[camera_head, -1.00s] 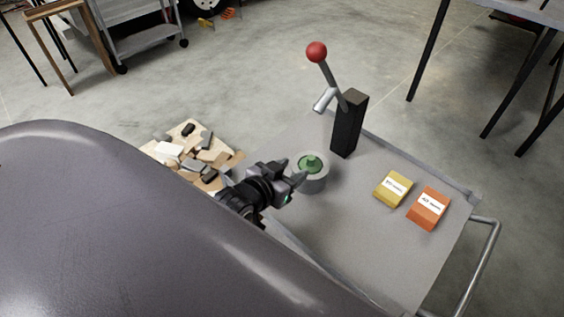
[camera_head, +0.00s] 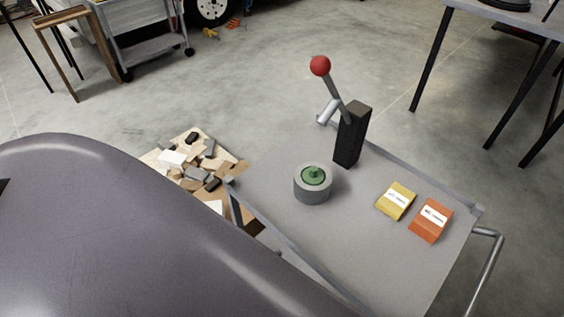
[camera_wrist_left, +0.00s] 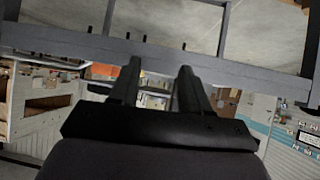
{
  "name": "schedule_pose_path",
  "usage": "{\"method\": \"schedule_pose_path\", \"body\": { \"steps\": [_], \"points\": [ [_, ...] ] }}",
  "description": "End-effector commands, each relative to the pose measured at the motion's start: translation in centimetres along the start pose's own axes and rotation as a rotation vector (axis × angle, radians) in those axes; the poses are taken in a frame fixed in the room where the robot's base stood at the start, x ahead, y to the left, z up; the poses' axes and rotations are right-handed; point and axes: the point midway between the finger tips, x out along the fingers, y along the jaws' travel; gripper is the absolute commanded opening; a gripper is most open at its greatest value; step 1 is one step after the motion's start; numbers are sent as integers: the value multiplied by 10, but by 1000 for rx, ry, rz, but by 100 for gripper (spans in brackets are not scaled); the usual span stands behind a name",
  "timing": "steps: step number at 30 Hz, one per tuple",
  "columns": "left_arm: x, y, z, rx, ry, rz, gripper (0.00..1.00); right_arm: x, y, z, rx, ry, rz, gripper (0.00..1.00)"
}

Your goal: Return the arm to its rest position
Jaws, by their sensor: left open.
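My left gripper (camera_wrist_left: 158,85) shows in the left wrist view with its two dark fingers apart and nothing between them. It is out of the head view. My right gripper is in neither view. In the head view a grey round holder (camera_head: 312,191) with a green piece (camera_head: 314,174) in its top stands on the grey cart top (camera_head: 370,250). A lever with a red ball knob (camera_head: 320,65) rises beside a black post (camera_head: 351,135) at the cart's far edge.
A yellow box (camera_head: 395,201) and an orange box (camera_head: 431,221) lie on the cart's right side. A pile of wood scraps (camera_head: 195,160) lies left of the cart. In the left wrist view a grey frame bar (camera_wrist_left: 180,62) crosses beyond the fingertips.

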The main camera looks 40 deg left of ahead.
Motion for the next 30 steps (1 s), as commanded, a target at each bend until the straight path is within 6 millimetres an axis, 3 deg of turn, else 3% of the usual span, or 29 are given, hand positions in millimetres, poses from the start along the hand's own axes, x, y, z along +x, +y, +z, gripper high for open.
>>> {"method": "schedule_pose_path", "body": {
  "steps": [5,15,18,30],
  "points": [
    [-6,0,-8,1,1,-2,47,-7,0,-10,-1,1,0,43],
    [-45,-4,-53,13,5,-18,47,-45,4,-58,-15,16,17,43],
    [-53,-5,-64,19,14,-23,47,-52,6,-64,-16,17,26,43],
    [-52,-8,-55,22,3,-30,47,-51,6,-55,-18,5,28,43]
  ]
}}
